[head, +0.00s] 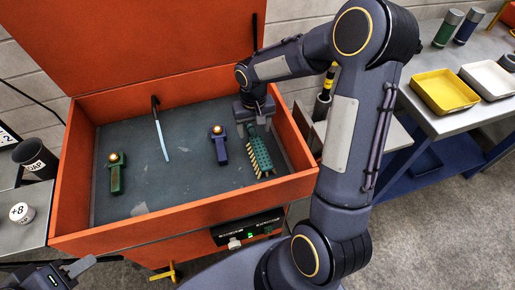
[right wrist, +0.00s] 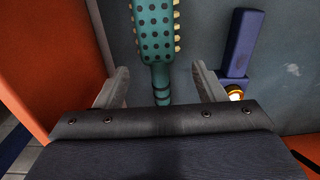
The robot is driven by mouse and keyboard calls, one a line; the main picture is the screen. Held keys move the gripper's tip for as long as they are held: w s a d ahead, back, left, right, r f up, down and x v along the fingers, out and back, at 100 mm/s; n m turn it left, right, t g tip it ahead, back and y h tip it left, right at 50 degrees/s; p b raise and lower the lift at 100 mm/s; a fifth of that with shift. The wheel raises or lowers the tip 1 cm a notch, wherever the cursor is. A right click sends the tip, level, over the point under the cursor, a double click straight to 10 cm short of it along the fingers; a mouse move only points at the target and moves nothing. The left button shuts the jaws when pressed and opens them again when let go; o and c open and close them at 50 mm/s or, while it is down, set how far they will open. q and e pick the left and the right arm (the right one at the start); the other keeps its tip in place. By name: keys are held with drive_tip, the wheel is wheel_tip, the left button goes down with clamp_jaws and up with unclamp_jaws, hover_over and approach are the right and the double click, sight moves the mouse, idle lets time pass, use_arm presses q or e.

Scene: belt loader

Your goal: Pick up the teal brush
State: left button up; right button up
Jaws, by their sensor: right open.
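The teal brush (head: 259,151) lies on the floor of the orange bin, near its right wall. It has dark dots on its back and pale bristles along its side. My right gripper (head: 256,112) is over the brush's handle end. In the right wrist view the brush (right wrist: 155,32) points away from me. Its handle lies between the two open fingers of the right gripper (right wrist: 160,85), with a gap on each side. My left gripper (head: 72,270) shows only partly at the bottom left, far from the brush.
A blue-handled tool (head: 219,146) lies just left of the brush. A green-handled tool (head: 117,174) and a dark stick with a light blue end (head: 160,130) lie further left. The orange bin (head: 190,217) has raised walls. Yellow (head: 443,92) and white trays stand on the right table.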

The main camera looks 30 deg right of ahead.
sight(255, 135)
wheel_tip(255, 135, down, 5)
drive_tip(key=shift+d+f, duration=0.1)
drive_tip(key=shift+f, duration=0.1)
drive_tip(key=shift+c, duration=0.2)
drive_tip(key=c, duration=1.2)
drive_tip(key=shift+o, duration=0.2)
drive_tip(key=shift+r, duration=5.1)
